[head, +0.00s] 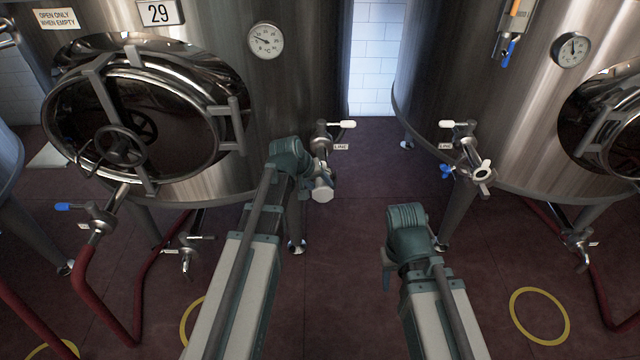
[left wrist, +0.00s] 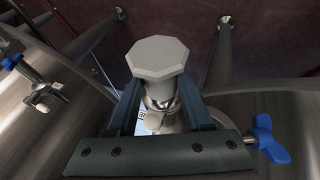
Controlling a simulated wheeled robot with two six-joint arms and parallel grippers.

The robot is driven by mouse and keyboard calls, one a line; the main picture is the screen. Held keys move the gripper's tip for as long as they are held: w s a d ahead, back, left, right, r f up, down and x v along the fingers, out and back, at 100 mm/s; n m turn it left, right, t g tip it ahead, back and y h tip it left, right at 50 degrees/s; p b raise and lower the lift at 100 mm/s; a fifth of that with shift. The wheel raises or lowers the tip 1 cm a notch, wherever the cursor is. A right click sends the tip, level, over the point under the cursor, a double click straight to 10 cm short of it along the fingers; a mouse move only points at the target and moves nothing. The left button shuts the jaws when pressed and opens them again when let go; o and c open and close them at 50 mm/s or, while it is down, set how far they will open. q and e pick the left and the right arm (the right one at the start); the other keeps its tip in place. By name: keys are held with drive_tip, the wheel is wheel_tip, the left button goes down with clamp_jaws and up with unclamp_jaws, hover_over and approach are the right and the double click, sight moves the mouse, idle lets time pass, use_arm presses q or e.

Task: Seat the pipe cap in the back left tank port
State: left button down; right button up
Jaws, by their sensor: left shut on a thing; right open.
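The white octagonal pipe cap (head: 323,190) is at the left tank's port (head: 320,142), below the valve with the white handle. In the left wrist view the cap (left wrist: 158,58) faces the camera, in front of a metal fitting (left wrist: 162,98). I cannot tell whether it touches the fitting or is fully seated. My left gripper (head: 314,176) is shut on the cap, and its fingers (left wrist: 160,95) show on either side. A blue wing nut (left wrist: 266,140) is beside that gripper. My right gripper (head: 388,268) is open, low between the tanks, its fingers mostly hidden.
The right tank has a similar valve (head: 459,130) and a port fitting (head: 480,173) with a blue wing nut (head: 447,171). A round manway door (head: 140,118) and red hoses (head: 92,265) are at left. Tank legs stand near both arms. The floor between the tanks is clear.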

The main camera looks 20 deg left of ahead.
use_arm(q)
drive_tip(key=shift+f, duration=0.2)
idle(0.3)
drive_tip(key=shift+c, duration=1.2)
unclamp_jaws()
drive_tip(key=shift+r, duration=0.1)
drive_tip(key=p+v, duration=1.1)
drive_tip(key=v, duration=0.2)
drive_tip(key=shift+s+r, duration=0.25)
drive_tip(key=shift+s, duration=0.05)
